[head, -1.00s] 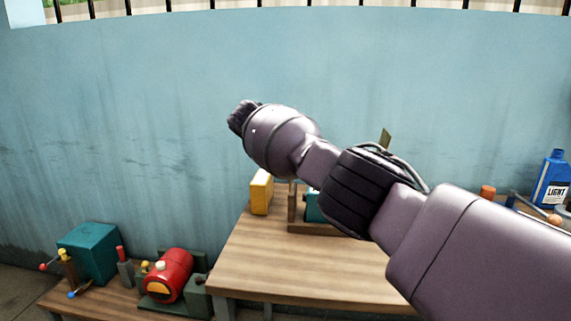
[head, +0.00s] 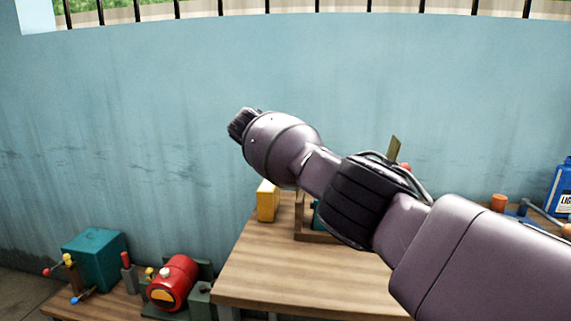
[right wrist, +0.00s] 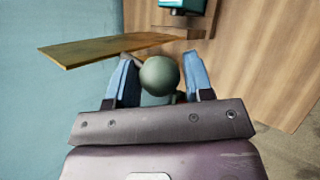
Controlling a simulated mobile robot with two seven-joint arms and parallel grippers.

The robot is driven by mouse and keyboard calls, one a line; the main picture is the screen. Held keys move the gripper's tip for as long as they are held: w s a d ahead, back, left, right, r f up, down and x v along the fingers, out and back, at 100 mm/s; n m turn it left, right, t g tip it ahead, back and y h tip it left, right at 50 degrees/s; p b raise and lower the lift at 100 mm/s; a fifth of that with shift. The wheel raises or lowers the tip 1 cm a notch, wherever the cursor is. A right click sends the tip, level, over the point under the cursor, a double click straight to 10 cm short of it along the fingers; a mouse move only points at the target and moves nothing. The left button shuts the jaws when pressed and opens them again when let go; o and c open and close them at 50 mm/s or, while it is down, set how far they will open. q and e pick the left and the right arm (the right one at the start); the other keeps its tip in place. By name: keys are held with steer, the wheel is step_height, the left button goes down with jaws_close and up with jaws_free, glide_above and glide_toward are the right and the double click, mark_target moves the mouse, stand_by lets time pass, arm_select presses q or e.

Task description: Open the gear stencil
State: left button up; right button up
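An upright olive-brown flat plate (head: 394,149), possibly the gear stencil, shows behind my right arm at the wooden stand (head: 316,237). The plate also shows in the right wrist view (right wrist: 105,49), sticking out to the left beyond the fingers. My arm hides much of the stand. In the right wrist view, my right gripper (right wrist: 158,70) has its two blue fingers on either side of a round grey-green knob (right wrist: 159,75). Contact with the knob is unclear, as is what it is fixed to. In the head view my right fingers are hidden. My left gripper is out of view.
A yellow block (head: 267,202) stands at the back of the wooden table (head: 270,275). A teal box (head: 95,258) and a red cylinder device (head: 173,283) are on a lower bench at left. A blue bottle (head: 562,188) stands at right. The table's front left is clear.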

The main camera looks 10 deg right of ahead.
steer(key=shift+r, duration=0.1)
steer(key=shift+s+a+r, duration=0.15)
steer(key=shift+a+r, duration=0.05)
steer(key=shift+r, duration=0.05)
steer(key=p+v, duration=0.2)
steer(key=v, duration=0.8)
